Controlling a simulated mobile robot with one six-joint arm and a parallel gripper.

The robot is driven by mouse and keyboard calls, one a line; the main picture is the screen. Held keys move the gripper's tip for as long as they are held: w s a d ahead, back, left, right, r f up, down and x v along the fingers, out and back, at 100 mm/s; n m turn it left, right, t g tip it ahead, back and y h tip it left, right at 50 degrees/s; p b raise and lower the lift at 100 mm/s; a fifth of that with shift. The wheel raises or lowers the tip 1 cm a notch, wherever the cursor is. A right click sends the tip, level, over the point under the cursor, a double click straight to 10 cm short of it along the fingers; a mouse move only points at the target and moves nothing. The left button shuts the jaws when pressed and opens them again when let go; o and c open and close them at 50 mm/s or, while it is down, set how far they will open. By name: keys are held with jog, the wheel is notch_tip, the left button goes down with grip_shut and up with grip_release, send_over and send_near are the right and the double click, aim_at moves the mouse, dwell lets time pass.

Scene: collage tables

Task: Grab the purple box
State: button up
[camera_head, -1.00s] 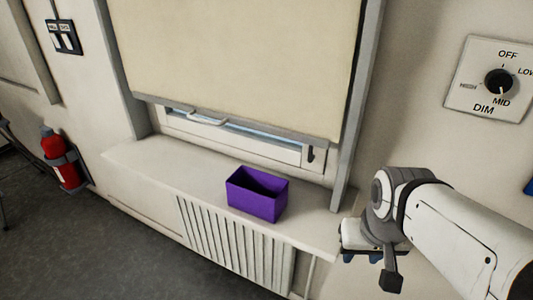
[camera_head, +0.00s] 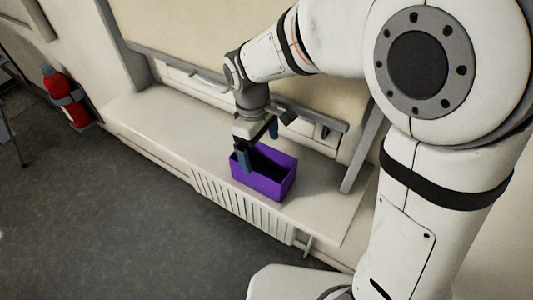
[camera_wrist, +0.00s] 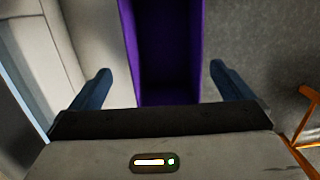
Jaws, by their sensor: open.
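The purple box (camera_head: 272,183) is open-topped and stands upright on the white window sill, above the slatted grille. In the wrist view the purple box (camera_wrist: 168,52) lies between and ahead of my two fingers, its dark inside facing me. My gripper (camera_head: 257,146) points down over the box's left part in the head view. One blue finger overlaps the near left wall in the picture. My gripper (camera_wrist: 160,82) is open in the wrist view, one finger to each side of the box with gaps. I cannot tell exactly how far down the fingertips reach.
The window sill (camera_head: 170,117) is clear to the left of the box. A window frame with a lowered blind (camera_head: 185,32) stands close behind. A red fire extinguisher (camera_head: 66,98) hangs at the far left. Orange bars (camera_wrist: 302,130) show at the wrist view's right edge.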

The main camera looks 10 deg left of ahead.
aim_at(264, 168)
jog(key=f, duration=0.5)
jog(key=s+d+f+p, duration=0.1)
jog(key=f, duration=0.1)
jog(key=shift+f, duration=0.2)
jog(key=shift+s, duration=0.1)
jog(key=shift+c, duration=0.4)
jog(key=c, duration=0.9)
